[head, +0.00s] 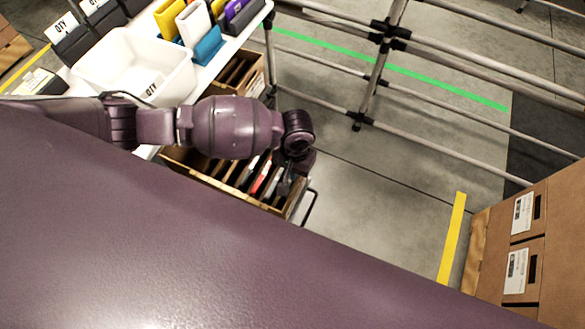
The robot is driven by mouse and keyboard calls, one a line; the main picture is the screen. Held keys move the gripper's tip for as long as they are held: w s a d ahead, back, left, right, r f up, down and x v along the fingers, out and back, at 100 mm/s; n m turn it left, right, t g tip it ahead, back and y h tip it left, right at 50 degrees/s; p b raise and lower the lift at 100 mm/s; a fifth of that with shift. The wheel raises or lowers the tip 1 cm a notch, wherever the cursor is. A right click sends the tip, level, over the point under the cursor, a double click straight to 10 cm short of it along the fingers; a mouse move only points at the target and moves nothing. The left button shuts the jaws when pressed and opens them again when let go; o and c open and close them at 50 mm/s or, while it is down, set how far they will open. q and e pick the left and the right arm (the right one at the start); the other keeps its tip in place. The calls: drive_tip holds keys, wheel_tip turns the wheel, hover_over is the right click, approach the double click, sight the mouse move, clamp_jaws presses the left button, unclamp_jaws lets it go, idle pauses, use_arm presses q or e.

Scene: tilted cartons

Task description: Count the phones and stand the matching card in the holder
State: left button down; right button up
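My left arm reaches in from the left, and its gripper (290,180) points down at the right end of an open, tilted carton (294,207). Its fingers are small and dark here, so I cannot tell whether they are open or hold anything. Several thin phones (261,178), some dark, one red and one pale, stand in a row in the carton. My arm hides part of the row. Cards marked QTY (62,27) stand in dark holders (75,45) at the top left. Another QTY label (152,86) shows at the white bin. My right gripper is not in view.
A white bin (115,55) stands on the white table beside yellow, white, teal and purple items (208,45). Another carton (240,75) sits behind my arm. A pipe rack (375,75) stands beyond. Brown boxes (550,225) are at the right, with clear floor between.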

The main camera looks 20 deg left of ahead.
use_arm(q)
drive_tip(key=shift+f, duration=0.3)
idle(0.5)
drive_tip(key=c, duration=1.8)
unclamp_jaws()
drive_tip(key=o, duration=0.5)
drive_tip(key=shift+r, duration=0.1)
